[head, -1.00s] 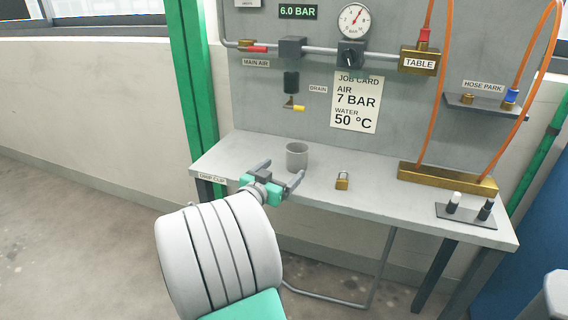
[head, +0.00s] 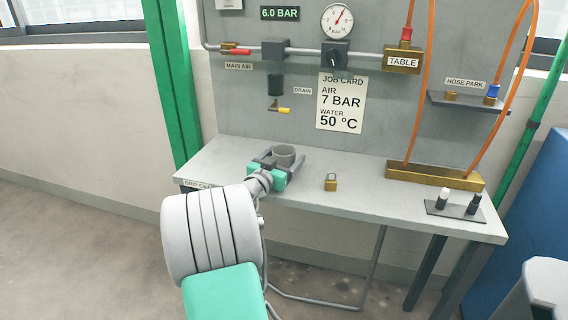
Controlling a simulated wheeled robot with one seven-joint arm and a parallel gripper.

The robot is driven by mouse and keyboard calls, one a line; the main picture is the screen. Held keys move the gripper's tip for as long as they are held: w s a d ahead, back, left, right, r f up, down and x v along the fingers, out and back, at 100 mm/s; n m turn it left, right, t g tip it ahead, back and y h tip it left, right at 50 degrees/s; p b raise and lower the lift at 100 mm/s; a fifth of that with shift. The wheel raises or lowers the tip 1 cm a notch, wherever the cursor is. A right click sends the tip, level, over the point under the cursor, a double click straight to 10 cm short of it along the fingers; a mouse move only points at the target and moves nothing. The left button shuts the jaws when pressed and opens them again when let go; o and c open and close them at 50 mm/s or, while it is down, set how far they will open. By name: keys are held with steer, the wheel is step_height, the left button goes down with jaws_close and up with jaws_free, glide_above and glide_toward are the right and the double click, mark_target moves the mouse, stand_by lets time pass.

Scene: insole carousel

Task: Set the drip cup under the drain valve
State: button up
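The grey drip cup (head: 284,152) stands upright on the bench at the back left, a little in front of the wall panel. My gripper (head: 284,162) is at the cup, with one finger on each side of it. The fingers look spread as wide as before; whether they touch the cup is not clear. The gripper body hides the cup's lower part. The drain valve (head: 275,90), a dark bowl with a brass outlet and a yellow lever (head: 284,111), is on the panel above and slightly left of the cup. The drip cup label (head: 197,185) is on the bench's front left edge.
The bench (head: 350,210) holds a brass padlock (head: 331,182) right of the cup, a brass block (head: 430,176) with orange hoses, and a dark plate (head: 455,212) with two pegs. A green post (head: 174,85) stands at the left. The bench between cup and padlock is clear.

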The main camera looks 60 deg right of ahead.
steer(key=c, duration=1.4)
steer(key=r, duration=0.3)
steer(key=r+p, duration=0.1)
steer(key=shift+a+r, duration=0.15)
steer(key=shift+a, duration=0.2)
steer(key=s+a+r+p, duration=0.1)
steer(key=a+r, duration=0.8)
steer(key=a, duration=0.4)
steer(key=w+a+f+n+t+y, duration=0.2)
steer(key=w+a+f+n+t, duration=0.2)
steer(key=w+a+t, duration=0.35)
steer(key=w+a+f+n+t+y, duration=0.2)
steer(key=w+a+f+n+t, duration=0.25)
steer(key=w+a, duration=0.5)
steer(key=w+a+n+t+y, duration=0.3)
steer(key=a+y, duration=0.1)
steer(key=a, duration=0.9)
steer(key=w+a+n+t+y, duration=0.25)
steer(key=a+y, duration=0.25)
steer(key=a, duration=0.9)
step_height(320, 180, up, 9)
steer(key=w+p, duration=0.2)
steer(key=p, duration=1.9)
steer(key=shift+w+f+n, duration=0.2)
steer(key=shift+w+n, duration=0.15)
steer(key=shift+n, duration=0.05)
